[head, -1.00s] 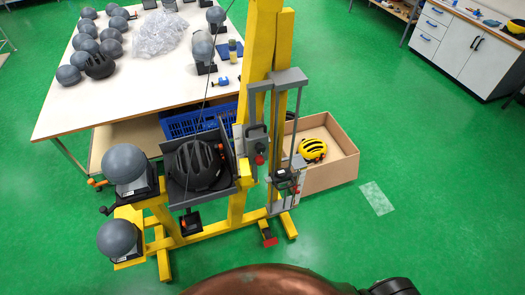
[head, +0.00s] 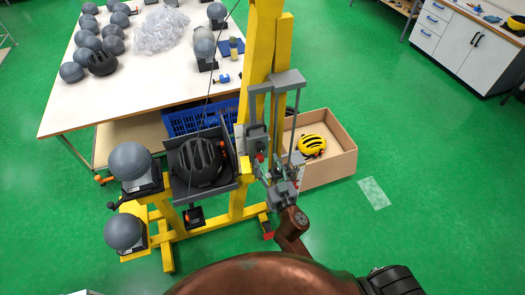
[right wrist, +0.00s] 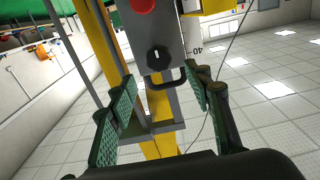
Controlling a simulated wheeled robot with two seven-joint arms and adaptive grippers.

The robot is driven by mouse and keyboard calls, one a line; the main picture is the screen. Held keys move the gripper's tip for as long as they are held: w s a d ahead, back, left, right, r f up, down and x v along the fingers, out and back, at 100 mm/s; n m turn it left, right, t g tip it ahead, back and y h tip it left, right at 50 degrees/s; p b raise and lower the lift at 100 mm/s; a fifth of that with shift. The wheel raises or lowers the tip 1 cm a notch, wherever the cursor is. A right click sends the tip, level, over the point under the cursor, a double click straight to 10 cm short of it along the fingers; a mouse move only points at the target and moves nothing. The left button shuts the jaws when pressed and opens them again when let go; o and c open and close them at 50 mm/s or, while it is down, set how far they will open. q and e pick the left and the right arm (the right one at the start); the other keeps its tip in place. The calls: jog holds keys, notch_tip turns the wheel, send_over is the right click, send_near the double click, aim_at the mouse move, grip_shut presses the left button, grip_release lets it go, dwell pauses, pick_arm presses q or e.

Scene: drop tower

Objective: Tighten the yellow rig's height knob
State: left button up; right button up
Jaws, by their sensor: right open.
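The yellow rig (head: 262,50) stands in the middle of the head view, with a grey carriage box (head: 257,138) on its upright. In the right wrist view the box (right wrist: 172,28) carries a black knob (right wrist: 158,58) with a white mark, a red button (right wrist: 144,5) and a black bar handle (right wrist: 168,80). My right gripper (head: 275,172) is in front of the rig, just below the box. In the wrist view its green-padded fingers (right wrist: 162,84) are open and apart, with the knob beyond and between their tips, not gripped. My left gripper is out of view.
A black helmet (head: 199,160) sits in the rig's cradle, with grey headforms (head: 130,160) on its left. A cardboard box (head: 340,160) with a yellow helmet (head: 311,145) stands right. A white table (head: 130,80) stands behind.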

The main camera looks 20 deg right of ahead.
aim_at(261, 149)
jog(key=w, duration=0.6)
jog(key=shift+w+p, duration=0.1)
jog(key=shift+p, duration=0.2)
jog(key=c, duration=1.1)
